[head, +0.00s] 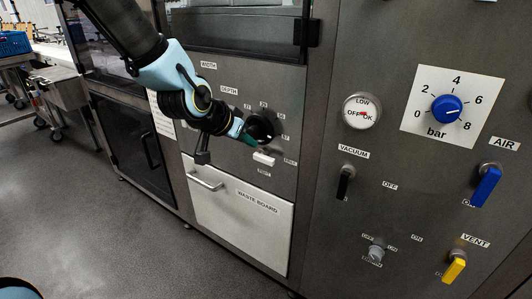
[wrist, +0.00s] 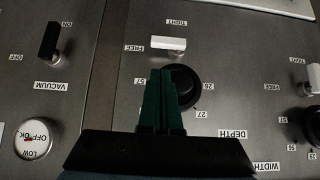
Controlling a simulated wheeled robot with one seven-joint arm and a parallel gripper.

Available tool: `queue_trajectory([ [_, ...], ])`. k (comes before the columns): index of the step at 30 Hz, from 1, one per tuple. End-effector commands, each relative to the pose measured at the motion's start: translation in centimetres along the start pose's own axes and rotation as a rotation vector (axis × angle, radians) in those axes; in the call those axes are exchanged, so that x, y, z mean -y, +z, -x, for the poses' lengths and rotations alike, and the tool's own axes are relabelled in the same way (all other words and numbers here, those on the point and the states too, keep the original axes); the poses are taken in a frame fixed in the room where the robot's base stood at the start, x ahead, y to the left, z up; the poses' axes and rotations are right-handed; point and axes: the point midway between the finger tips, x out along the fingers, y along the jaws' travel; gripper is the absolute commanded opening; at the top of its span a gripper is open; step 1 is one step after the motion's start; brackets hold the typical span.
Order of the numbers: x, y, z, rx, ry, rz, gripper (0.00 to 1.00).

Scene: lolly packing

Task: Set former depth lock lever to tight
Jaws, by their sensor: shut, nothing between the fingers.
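The depth lock lever is a small white bar that shows in the head view (head: 264,159) below the black depth knob (head: 262,125). In the wrist view, which is upside down, the lever (wrist: 168,42) lies sideways, with its FREE label to the left and its TIGHT label above. It lies along the direction of FREE, not TIGHT. My gripper (head: 242,133) is shut and empty, at the depth knob and just above-left of the lever. In the wrist view its green fingers (wrist: 166,74) overlap part of the knob (wrist: 184,84). I cannot tell if they touch anything.
The waste board drawer (head: 240,210) with its handle is below. A black vacuum lever (head: 344,182), a pressure dial (head: 447,108), and blue (head: 486,186) and yellow (head: 454,267) levers are on the right panel. Another white lever (wrist: 314,76) is at the wrist view's right edge.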

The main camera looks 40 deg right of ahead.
Motion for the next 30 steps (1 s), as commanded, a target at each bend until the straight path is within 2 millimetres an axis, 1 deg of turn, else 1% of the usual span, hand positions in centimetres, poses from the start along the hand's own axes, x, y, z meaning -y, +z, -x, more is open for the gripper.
queue_trajectory([
  [5,0.1,0.0,0.0,0.001,-0.001,0.002,0.00],
  [8,0.0,0.1,-0.6,0.002,0.001,0.003,0.00],
  [11,-0.1,0.1,-1.9,0.004,0.002,0.003,0.00],
  [21,0.0,0.1,-7.6,0.004,0.000,0.004,0.00],
  [25,0.1,0.1,-9.1,0.003,0.000,0.003,0.00],
  [30,0.1,0.1,-9.9,0.003,-0.001,0.003,0.00],
])
